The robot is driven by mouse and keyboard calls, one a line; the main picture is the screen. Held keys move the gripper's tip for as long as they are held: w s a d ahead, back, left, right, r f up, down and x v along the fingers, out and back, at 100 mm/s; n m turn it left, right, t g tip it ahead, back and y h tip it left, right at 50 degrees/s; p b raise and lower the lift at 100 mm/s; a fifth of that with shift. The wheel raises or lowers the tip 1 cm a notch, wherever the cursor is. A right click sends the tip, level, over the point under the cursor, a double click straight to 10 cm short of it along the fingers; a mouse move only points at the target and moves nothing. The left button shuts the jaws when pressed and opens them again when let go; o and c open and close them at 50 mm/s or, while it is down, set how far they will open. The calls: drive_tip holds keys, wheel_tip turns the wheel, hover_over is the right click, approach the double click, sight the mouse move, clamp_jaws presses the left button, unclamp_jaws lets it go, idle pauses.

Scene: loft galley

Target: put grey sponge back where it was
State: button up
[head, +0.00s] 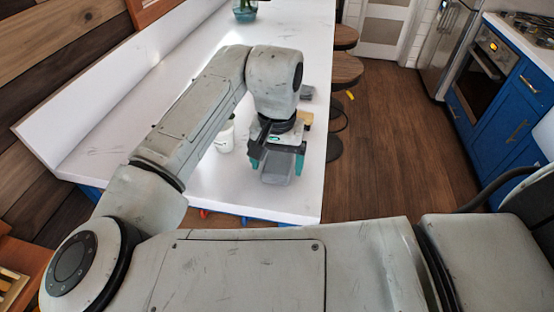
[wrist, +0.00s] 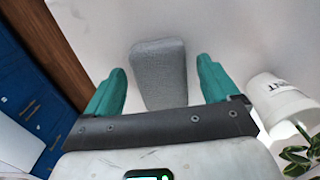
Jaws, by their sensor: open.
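The grey sponge (wrist: 160,75) is a rounded, speckled block. In the wrist view it lies between the two teal fingers, with a gap on each side. In the head view the sponge (head: 274,178) shows below my gripper on the white counter, partly covered by the fingers. My gripper (head: 277,160) is open and points down near the counter's right edge. Its fingers also frame the sponge in the wrist view (wrist: 160,69), and nothing is gripped. How high the fingertips are above the counter is hard to tell.
A white cup (head: 225,136) stands left of my gripper; in the wrist view the lettered cup (wrist: 283,98) is close to the right finger. A dark grey item (head: 307,91) and a tan block (head: 306,119) lie behind the gripper. Stools (head: 345,70) stand beyond the counter's right edge.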

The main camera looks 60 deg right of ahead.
sight(277, 165)
wheel_tip(277, 165, up, 12)
drive_tip(key=b, duration=0.1)
idle(0.4)
idle(0.6)
